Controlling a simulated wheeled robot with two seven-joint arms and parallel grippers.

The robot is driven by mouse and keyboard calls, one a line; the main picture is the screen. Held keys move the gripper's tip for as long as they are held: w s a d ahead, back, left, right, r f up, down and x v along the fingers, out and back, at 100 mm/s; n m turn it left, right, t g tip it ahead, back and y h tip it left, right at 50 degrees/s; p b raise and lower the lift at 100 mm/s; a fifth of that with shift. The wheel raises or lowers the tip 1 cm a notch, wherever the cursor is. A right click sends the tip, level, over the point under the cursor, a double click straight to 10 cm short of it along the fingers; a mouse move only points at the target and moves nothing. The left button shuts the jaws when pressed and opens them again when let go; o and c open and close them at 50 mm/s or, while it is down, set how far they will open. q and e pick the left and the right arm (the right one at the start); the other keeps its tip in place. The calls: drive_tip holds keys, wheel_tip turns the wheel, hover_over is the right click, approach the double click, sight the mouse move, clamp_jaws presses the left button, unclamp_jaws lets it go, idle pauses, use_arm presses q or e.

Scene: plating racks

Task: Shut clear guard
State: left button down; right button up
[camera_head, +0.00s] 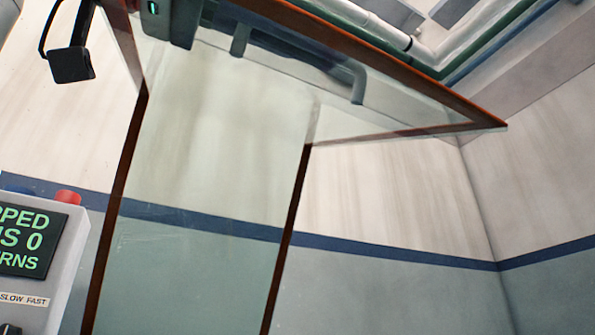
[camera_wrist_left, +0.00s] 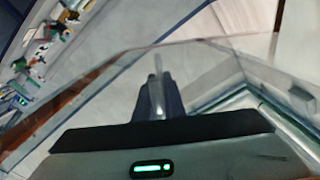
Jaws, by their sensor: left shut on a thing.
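The clear guard (camera_head: 205,150) is a see-through panel box with red-brown edges. It hangs raised and tilted across the middle of the head view, and a grey bar handle (camera_head: 357,86) shows near its top. My left gripper (camera_head: 178,22), dark with a green light, is at the top left of the guard, partly cut off by the frame. In the left wrist view, its fingers (camera_wrist_left: 157,95) are shut on a thin pale part of the guard, which looks like its handle; the exact contact is hard to make out.
A control box with a dark green-lettered display (camera_head: 28,240) and a red button (camera_head: 68,197) stands at the lower left. Pale walls with a blue stripe (camera_head: 390,252) lie behind. Pipes (camera_head: 440,60) run along the top right. Several small blurred objects (camera_wrist_left: 40,60) show at left in the wrist view.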

sight(185, 19)
use_arm(q)
drive_tip(key=shift+s+d+f, duration=0.1)
drive_tip(key=shift+s+f, duration=0.15)
drive_tip(key=shift+f, duration=0.3)
drive_tip(key=c, duration=1.8)
unclamp_jaws()
drive_tip(key=shift+c, duration=0.2)
drive_tip(key=v, duration=1)
drive_tip(key=shift+s, duration=0.1)
